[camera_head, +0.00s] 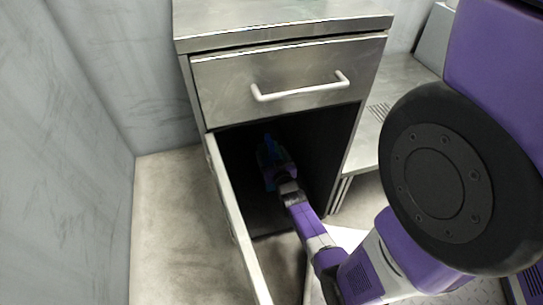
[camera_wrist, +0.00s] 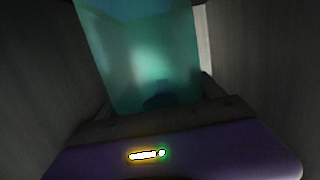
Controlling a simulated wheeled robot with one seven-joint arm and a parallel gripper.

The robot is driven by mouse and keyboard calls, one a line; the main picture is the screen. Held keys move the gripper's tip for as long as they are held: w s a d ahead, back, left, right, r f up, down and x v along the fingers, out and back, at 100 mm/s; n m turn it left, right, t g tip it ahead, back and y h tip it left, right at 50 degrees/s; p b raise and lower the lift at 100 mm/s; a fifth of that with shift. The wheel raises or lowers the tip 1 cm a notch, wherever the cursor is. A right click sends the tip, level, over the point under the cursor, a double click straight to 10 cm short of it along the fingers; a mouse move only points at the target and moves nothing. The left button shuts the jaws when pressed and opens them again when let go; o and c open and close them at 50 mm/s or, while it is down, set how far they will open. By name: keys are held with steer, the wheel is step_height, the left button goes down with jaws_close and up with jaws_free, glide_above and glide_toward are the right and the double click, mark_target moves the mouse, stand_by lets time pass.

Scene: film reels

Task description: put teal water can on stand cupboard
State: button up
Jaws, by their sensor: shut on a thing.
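The teal water can (camera_wrist: 140,55) fills the upper middle of the wrist view, close to the camera and between my fingers. In the head view it is a small dark blue-teal shape (camera_head: 268,148), mostly hidden by shadow and my gripper. My gripper (camera_head: 271,165) is shut on the can and reaches inside the dark lower compartment of the metal stand cupboard (camera_head: 225,78). The cupboard door (camera_head: 232,215) stands open on the left. I cannot tell whether the can touches the compartment floor.
A shut drawer with a pale handle (camera_head: 300,88) lies above the compartment. The open door edge is close to the left of my arm, and the compartment's right wall is close on the other side. A metal bench (camera_head: 395,85) stands to the right. Grey walls are behind and left.

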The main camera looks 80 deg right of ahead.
steer(key=o, duration=2.1)
steer(key=shift+f, duration=0.15)
steer(key=shift+a+r, duration=0.1)
steer(key=shift+r, duration=0.1)
steer(key=p+v, duration=0.5)
steer(key=v, duration=0.7)
steer(key=shift+s+f, duration=0.1)
steer(key=shift+f, duration=0.05)
